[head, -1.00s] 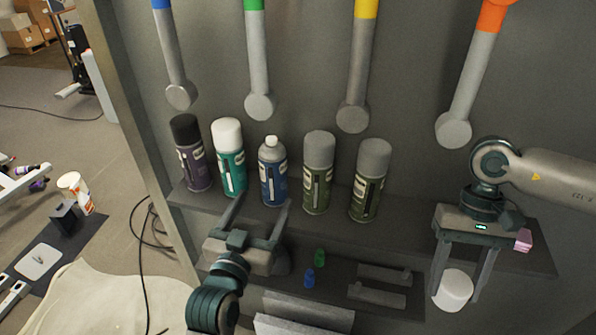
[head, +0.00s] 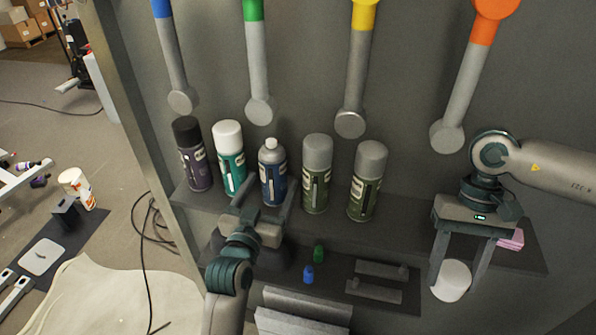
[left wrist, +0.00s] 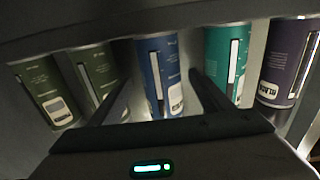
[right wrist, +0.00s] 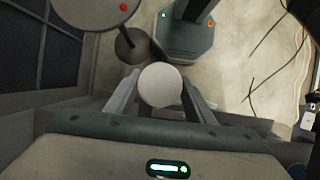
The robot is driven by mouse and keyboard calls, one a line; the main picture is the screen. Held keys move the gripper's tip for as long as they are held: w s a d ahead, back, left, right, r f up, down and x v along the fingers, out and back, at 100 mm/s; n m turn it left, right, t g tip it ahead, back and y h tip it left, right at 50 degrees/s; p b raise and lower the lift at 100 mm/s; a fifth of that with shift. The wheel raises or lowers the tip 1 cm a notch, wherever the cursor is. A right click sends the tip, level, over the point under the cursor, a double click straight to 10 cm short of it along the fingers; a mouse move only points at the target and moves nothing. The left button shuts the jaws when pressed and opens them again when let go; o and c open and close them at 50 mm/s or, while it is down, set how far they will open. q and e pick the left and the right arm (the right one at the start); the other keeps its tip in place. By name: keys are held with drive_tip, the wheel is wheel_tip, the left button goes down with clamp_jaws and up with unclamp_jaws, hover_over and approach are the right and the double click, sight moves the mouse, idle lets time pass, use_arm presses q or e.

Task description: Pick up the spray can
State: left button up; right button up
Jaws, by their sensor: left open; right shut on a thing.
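Several spray cans stand in a row on the shelf: a purple one with a black cap (head: 194,160), a teal one with a white cap (head: 230,160), a blue one with a bare nozzle (head: 272,175), and two olive ones with grey caps (head: 316,180) (head: 368,185). My left gripper (head: 268,198) is open, with its fingers on either side of the blue can's lower part. The blue can also shows between the fingers in the left wrist view (left wrist: 160,75). My right gripper (head: 456,278) is shut on a white round-topped object (head: 452,284), held low at the right; its round top shows in the right wrist view (right wrist: 160,84).
Pink blocks (head: 512,240) sit at the shelf's right. Colour-banded grey tools hang on the wall above. The cans beside the blue one stand close.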

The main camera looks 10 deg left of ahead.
sight(269, 185)
use_arm(q)
drive_tip(key=w+p, duration=0.1)
drive_tip(key=w, duration=0.2)
drive_tip(key=shift+r, duration=0.15)
use_arm(e)
wheel_tip(269, 185, up, 2)
drive_tip(key=shift+r, duration=0.1)
use_arm(q)
drive_tip(key=shift+w+p, duration=0.3)
drive_tip(key=shift+w, duration=0.05)
drive_tip(key=c, duration=1.2)
